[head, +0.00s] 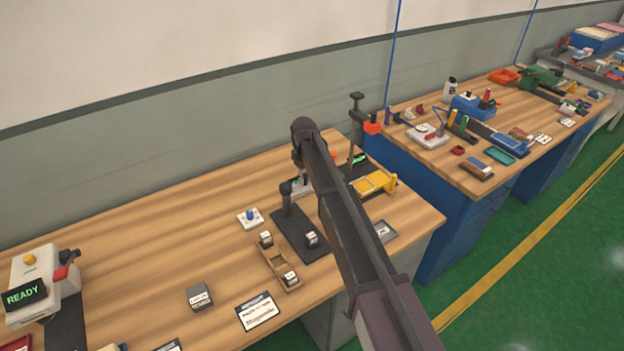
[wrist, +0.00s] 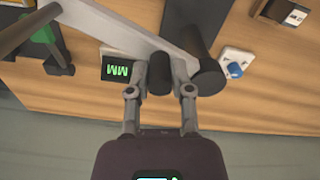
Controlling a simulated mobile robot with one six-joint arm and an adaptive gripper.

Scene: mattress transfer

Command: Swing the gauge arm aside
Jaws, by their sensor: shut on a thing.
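The gauge arm (wrist: 128,30) is a pale grey bar. It runs from the upper left of the wrist view to a thick dark post (wrist: 207,72). The post stands by a dark base plate (wrist: 188,18), and it also shows in the head view (head: 287,198). My gripper (wrist: 160,86) is shut on a short dark cylindrical handle (wrist: 160,68) beside the bar, close to the post. A finger lies on each side of the handle. In the head view my own arm hides most of the bar and the grip.
A small display with green characters (wrist: 117,69) lies left of my fingers. A blue knob on a white plate (wrist: 235,68) is just right of the post. A wooden rack (head: 268,262) stands near the base plate. A tall stand (head: 356,125) rises behind. The table's left middle is clear.

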